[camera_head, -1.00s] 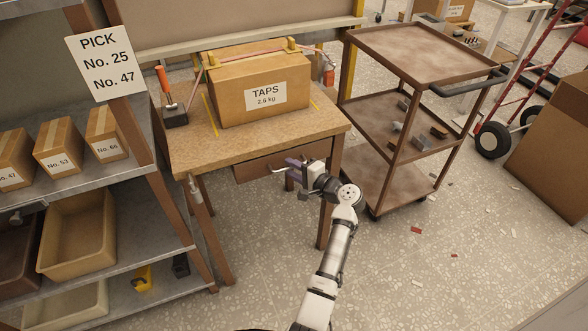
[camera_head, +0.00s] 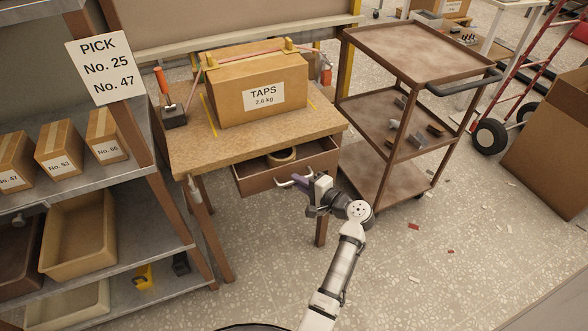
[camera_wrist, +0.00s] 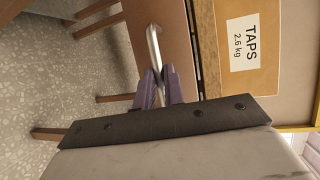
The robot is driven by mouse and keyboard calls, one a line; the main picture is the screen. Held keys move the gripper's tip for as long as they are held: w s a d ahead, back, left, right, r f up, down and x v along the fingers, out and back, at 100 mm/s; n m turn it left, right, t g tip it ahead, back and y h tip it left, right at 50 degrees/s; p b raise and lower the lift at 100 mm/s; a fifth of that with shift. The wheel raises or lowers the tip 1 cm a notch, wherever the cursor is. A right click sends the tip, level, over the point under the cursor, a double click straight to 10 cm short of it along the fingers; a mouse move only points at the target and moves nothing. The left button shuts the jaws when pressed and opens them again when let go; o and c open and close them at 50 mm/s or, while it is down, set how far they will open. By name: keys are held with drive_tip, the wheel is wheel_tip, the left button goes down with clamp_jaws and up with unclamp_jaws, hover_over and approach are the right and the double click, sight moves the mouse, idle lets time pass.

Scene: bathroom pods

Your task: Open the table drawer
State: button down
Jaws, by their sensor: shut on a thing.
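The wooden table (camera_head: 190,148) stands at the centre left in the head view. Its brown drawer (camera_head: 256,181) is pulled partway out, and a roll of tape (camera_head: 283,156) shows inside. My gripper (camera_head: 306,179) is at the drawer front, shut on the pale bar handle (camera_head: 284,182). In the wrist view the purple fingers (camera_wrist: 158,88) close around one end of the metal handle (camera_wrist: 154,48). The drawer front (camera_wrist: 172,35) lies just beyond them. The back of the drawer is hidden under the tabletop.
A TAPS box (camera_head: 235,90) and an orange-handled tool on a dark block (camera_head: 172,116) stand on the table. Shelving (camera_head: 165,215) is close on the left. A brown cart (camera_head: 385,145) stands to the right.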

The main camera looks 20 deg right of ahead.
drive_tip(key=s+p, duration=0.2)
drive_tip(key=s, duration=1.1)
drive_tip(key=shift+s+d+p, duration=0.25)
drive_tip(key=shift+s+p, duration=0.15)
drive_tip(key=c, duration=1.5)
unclamp_jaws()
drive_tip(key=b+v, duration=0.2)
drive_tip(key=v, duration=1.1)
drive_tip(key=shift+s+d+r+b, duration=0.15)
drive_tip(key=shift+s+r+b, duration=0.05)
drive_tip(key=shift+s+b, duration=0.2)
